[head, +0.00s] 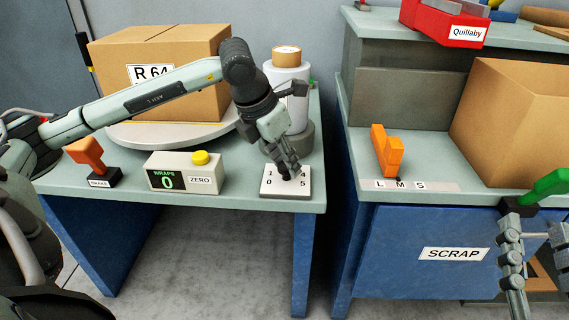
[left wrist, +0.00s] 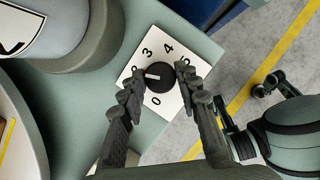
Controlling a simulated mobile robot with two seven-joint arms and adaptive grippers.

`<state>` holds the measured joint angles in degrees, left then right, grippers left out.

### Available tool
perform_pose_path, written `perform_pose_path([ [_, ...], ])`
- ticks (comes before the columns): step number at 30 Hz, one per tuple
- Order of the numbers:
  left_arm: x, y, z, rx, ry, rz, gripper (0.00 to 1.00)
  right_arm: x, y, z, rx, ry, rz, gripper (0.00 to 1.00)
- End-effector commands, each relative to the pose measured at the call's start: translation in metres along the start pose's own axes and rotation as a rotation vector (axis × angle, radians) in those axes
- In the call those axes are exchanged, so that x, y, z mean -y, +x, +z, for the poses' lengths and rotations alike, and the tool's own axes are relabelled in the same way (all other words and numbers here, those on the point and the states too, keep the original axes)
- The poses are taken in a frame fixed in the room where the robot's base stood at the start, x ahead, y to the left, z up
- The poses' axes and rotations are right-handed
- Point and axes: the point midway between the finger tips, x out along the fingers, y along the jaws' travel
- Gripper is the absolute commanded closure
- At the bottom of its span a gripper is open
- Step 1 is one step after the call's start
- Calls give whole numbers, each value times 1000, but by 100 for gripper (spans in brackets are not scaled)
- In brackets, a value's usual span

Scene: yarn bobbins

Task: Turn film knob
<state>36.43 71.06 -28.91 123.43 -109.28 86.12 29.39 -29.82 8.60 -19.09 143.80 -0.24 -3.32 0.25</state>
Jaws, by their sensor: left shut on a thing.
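The black film knob (left wrist: 160,79) sits on a white dial plate (head: 285,192) near the front right corner of the left bench. The numbers 0, 2, 3, 4 and 5 show around it in the left wrist view. The pale pointer line on the knob points left, roughly toward the 2; the 1 is covered by a finger. My left gripper (left wrist: 156,88) is shut on the knob, one finger on each side. In the head view the gripper (head: 290,174) hides most of the knob. My right gripper (head: 536,245) is open and apart from the dial, at the lower right.
A wraps counter (head: 170,175) reading 0 with a yellow button and an orange brake lever (head: 88,155) stand left of the dial. Behind are a cardboard box (head: 150,60) on a turntable and a film roll (head: 290,85). A gap separates the right bench (head: 450,150).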

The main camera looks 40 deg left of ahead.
Motion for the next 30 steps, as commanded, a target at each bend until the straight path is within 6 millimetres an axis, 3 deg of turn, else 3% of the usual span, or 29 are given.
perform_pose_path([
  [16, 0, 0, 0, -1, 23, -10, 97, 0, 0, -7, -38, 1, -1, 60],
  [17, 0, 0, 0, -1, 23, -10, 67, 0, 0, -7, -38, 1, -1, 60],
  [21, 0, 0, 0, -1, 23, -10, 50, 0, 0, -7, -38, 1, -1, 60],
  [30, 0, -1, 0, 0, 23, -10, 48, 0, 0, -6, -35, 0, 0, 60],
])
